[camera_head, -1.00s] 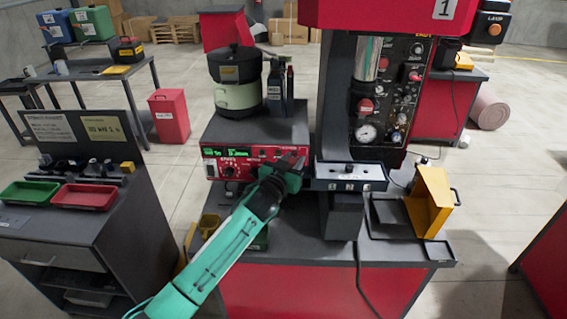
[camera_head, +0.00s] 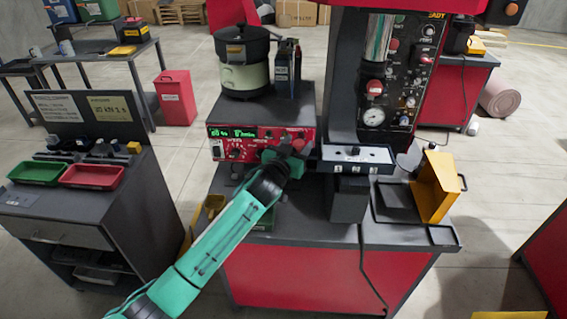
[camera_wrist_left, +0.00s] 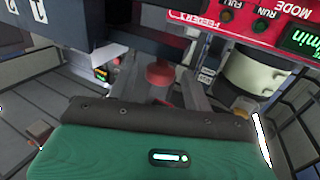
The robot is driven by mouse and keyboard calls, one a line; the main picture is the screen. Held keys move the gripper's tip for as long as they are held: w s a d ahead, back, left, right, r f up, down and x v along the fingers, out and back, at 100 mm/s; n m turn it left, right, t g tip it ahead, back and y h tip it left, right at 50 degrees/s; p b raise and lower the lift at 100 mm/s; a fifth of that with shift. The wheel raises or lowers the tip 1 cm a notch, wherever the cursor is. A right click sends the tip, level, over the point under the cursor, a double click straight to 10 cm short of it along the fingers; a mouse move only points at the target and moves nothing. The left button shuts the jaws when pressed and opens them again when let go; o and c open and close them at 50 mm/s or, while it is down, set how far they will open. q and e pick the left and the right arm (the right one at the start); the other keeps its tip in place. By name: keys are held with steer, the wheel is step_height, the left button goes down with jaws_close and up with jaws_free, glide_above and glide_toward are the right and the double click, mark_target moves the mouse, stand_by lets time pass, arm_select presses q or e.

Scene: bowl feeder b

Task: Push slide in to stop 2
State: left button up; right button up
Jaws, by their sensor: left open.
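The slide's block (camera_head: 355,167) is a dark housing with a pale top, a small dark marker and stop numbers along its front. It stands at the foot of the red press column. My left gripper (camera_head: 294,150) is at the block's left end, in front of the red control panel. In the left wrist view, a round red knob (camera_wrist_left: 160,74) shows between the open fingers (camera_wrist_left: 160,92). I cannot tell whether the fingers touch it. The slide's exact position is hard to read. My right gripper is not in view.
The red control panel (camera_head: 262,143) is close behind my left gripper, with the feeder bowl (camera_head: 243,72) above it. A yellow angled guard (camera_head: 434,187) stands right of the block. A cable hangs over the bench front. Red and green trays (camera_head: 92,177) lie on the left cart.

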arm_select(q)
steer(key=b+v, duration=0.3)
steer(key=v, duration=0.9)
steer(key=shift+s, duration=0.2)
steer(key=shift+a, duration=0.1)
steer(key=s+a+f+n+g+y, duration=0.1)
steer(key=s+a+f+g+y, duration=0.2)
steer(key=s+a+f, duration=0.35)
steer(key=s+a+f+n+g+y, duration=0.2)
steer(key=s+a+f+g, duration=0.15)
steer(key=s+f, duration=0.65)
steer(key=s+a+f+g+y, duration=0.1)
steer(key=s+a+f+g, duration=0.15)
steer(key=s, duration=0.45)
steer(key=s+a+f+g, duration=0.1)
steer(key=s+a+g, duration=0.15)
steer(key=s, duration=0.45)
steer(key=s+a+f+g+y, duration=0.1)
steer(key=s+a+f+g, duration=0.1)
steer(key=s+a, duration=0.35)
step_height(320, 180, down, 31)
steer(key=s+d, duration=0.1)
steer(key=d, duration=0.1)
steer(key=s+a+f+g, duration=0.2)
steer(key=s+a+f, duration=0.1)
steer(key=s+f, duration=1.6)
steer(key=shift+s+a+f+m, duration=0.25)
steer(key=shift+s+f+m, duration=0.05)
steer(key=shift+f, duration=0.2)
